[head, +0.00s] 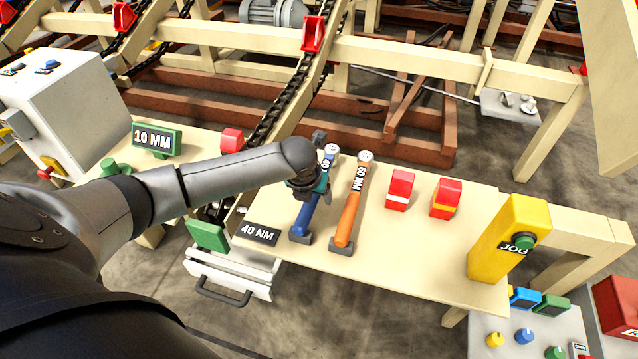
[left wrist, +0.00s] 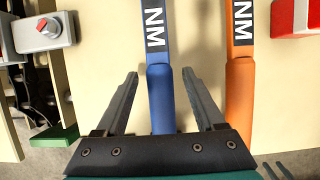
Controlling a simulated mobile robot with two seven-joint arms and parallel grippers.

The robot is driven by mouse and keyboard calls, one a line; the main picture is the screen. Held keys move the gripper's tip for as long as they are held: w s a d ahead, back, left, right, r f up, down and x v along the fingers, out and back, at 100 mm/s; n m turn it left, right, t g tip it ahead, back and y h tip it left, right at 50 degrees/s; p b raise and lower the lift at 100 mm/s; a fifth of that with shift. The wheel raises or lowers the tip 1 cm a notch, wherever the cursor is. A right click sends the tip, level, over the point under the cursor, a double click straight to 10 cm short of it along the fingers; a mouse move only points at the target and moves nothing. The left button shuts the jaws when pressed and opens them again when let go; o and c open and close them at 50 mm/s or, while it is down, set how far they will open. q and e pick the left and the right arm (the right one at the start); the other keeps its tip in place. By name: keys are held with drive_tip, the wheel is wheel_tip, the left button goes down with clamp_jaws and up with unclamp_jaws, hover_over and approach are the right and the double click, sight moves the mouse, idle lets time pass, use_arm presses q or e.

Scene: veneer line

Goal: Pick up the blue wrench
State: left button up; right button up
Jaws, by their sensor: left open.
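The blue wrench (head: 302,221) lies on the pale bench top, its lower end by a dark grey block. Part of its upper length is hidden under my left gripper (head: 312,188) in the head view. In the left wrist view the blue wrench (left wrist: 161,95) runs up the picture, with a black "NM" label above its blue handle. My left gripper (left wrist: 160,73) is open, one finger on each side of the handle, with gaps on both sides. I cannot tell how far the fingertips are above the bench. My right gripper is not in view.
An orange wrench (head: 348,212) lies close to the right of the blue one; it also shows in the left wrist view (left wrist: 240,90). A "40 NM" sign (head: 257,233) is at left. Red blocks (head: 400,190) and a yellow JOG post (head: 508,240) stand farther right. Bare bench (head: 420,250) lies between.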

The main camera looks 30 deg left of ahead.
use_arm(q)
clamp_jaws()
idle(0.5)
idle(0.8)
